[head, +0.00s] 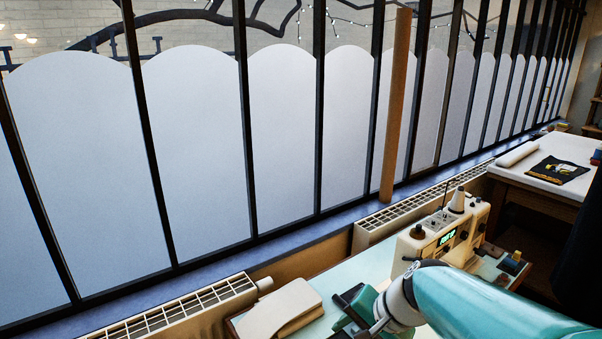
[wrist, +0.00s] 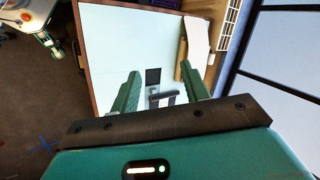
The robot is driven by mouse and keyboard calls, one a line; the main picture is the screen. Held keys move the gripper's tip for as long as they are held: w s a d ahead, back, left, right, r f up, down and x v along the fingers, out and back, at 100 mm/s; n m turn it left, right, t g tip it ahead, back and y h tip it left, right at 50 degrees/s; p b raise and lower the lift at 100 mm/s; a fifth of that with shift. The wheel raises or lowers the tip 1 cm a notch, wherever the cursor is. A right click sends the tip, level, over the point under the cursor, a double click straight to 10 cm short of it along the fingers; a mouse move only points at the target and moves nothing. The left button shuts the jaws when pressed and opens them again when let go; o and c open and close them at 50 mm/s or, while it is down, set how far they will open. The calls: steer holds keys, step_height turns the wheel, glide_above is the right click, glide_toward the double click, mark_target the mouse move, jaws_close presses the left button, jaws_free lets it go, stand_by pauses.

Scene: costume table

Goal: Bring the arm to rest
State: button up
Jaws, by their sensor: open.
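My gripper (wrist: 160,71) shows in the wrist view with its two green fingers spread apart. I see nothing held between them. It points at the pale blue tabletop (wrist: 112,45), and a small dark square (wrist: 153,76) and a grey angular piece (wrist: 162,97) show between the fingers. In the head view my teal arm reaches in from the lower right, and my gripper (head: 352,302) is partly hidden at its end, over the table. The gap between the fingers and the tabletop is hard to judge.
A beige folded item (head: 280,309) lies left of my gripper. A sewing machine (head: 440,232) stands close behind my arm. Radiators (head: 190,306) run below the tall window (head: 195,150). A white-topped table (head: 555,150) with a dark cloth (head: 557,170) stands at the right.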

steer(key=s+d+r+n+t+h, duration=0.1)
steer(key=s+d+r+n+h, duration=0.1)
steer(key=s, duration=0.3)
steer(key=s+d+r+n+t+h, duration=0.1)
steer(key=s+d+r+n+h, duration=0.2)
steer(key=s, duration=0.3)
steer(key=shift+s+d+r+n, duration=0.2)
steer(key=shift+d+n, duration=0.2)
steer(key=shift+n, duration=0.5)
